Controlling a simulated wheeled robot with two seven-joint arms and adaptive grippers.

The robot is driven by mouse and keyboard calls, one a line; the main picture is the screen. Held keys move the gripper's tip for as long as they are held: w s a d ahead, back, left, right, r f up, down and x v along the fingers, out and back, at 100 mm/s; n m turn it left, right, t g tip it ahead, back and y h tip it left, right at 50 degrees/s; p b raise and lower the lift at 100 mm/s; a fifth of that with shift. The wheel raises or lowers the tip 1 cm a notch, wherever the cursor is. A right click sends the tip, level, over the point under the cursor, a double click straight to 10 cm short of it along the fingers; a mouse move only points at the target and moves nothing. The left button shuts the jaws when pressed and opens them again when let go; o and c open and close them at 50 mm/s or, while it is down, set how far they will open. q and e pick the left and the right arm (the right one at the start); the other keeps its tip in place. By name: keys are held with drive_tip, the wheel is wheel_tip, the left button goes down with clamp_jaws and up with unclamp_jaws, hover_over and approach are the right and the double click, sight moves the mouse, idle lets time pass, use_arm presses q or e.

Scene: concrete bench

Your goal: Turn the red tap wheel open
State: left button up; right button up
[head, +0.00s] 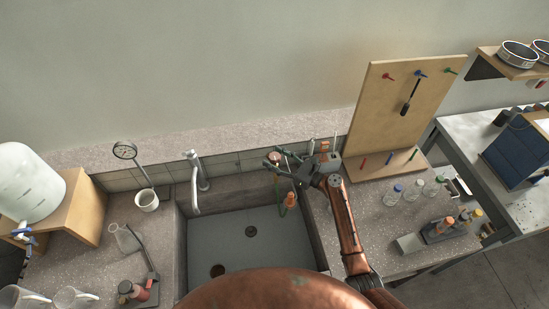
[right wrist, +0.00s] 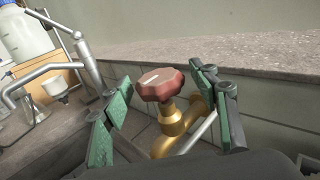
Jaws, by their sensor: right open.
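The red tap wheel (right wrist: 160,84) is a faceted knob on a brass valve (right wrist: 170,120), in the middle of the right wrist view. In the head view the wheel (head: 274,157) is a small reddish patch at the back wall, behind the sink's right end. My right gripper (head: 272,158) is open, with its green-padded fingers around the wheel. In the right wrist view one finger of the gripper (right wrist: 159,78) stands on each side of the wheel, with gaps visible. The lower part of the valve is partly hidden. My left gripper is not in view.
A grey sink (head: 235,240) with a curved faucet (head: 196,185) lies left of my right arm. A wooden tool board (head: 390,120) stands close on the right. Several small bottles (head: 415,190) stand on the bench. A white tank (head: 28,187) is at the far left.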

drive_tip(key=shift+w+a, duration=0.1)
drive_tip(key=shift+a, duration=0.05)
drive_tip(key=c, duration=1.2)
